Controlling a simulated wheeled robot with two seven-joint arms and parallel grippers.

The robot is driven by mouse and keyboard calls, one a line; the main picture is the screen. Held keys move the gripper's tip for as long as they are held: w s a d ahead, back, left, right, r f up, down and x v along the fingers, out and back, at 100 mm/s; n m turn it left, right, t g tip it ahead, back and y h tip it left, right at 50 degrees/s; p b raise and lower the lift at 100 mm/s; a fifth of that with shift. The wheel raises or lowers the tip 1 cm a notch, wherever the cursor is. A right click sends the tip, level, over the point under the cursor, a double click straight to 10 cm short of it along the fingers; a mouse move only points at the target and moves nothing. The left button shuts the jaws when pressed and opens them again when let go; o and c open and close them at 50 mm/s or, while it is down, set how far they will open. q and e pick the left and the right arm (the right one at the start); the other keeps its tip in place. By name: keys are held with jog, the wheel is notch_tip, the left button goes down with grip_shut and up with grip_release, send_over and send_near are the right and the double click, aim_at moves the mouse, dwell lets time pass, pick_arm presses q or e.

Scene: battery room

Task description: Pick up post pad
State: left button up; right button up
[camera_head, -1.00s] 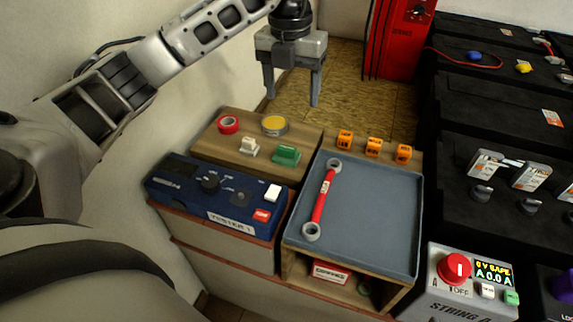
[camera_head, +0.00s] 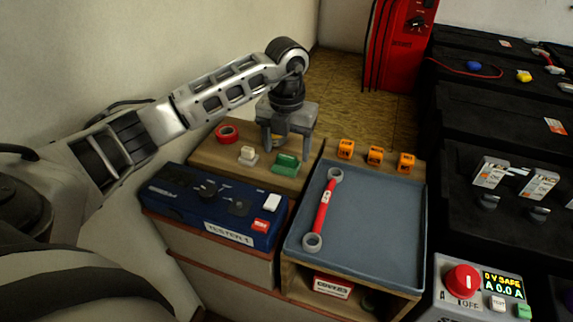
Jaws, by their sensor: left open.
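A green block with a raised grip (camera_head: 285,163), which looks like the post pad, sits on the wooden shelf top (camera_head: 212,157). A similar pale block (camera_head: 248,156) sits to its left. My left gripper (camera_head: 286,149) is open and points down, its fingers spread left and right, low over the shelf just behind and around the green block in the picture. I cannot tell whether a finger touches it. The gripper mostly hides the round yellow-topped tin behind the blocks. My right gripper is not in view.
A red tape roll (camera_head: 227,134) lies at the left. A blue tester (camera_head: 215,207) stands in front. To the right are several orange blocks (camera_head: 375,155) and a grey tray (camera_head: 375,215) holding a red-handled wrench (camera_head: 324,208). Black batteries (camera_head: 490,110) fill the right side.

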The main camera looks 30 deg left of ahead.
aim_at(287, 163)
pick_arm(q)
notch_tip(287, 163, down, 3)
jog(key=shift+r, duration=0.15)
jog(key=c, duration=1.1)
jog(key=shift+o, duration=0.2)
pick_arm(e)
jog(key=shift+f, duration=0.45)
pick_arm(q)
jog(key=shift+r, duration=0.15)
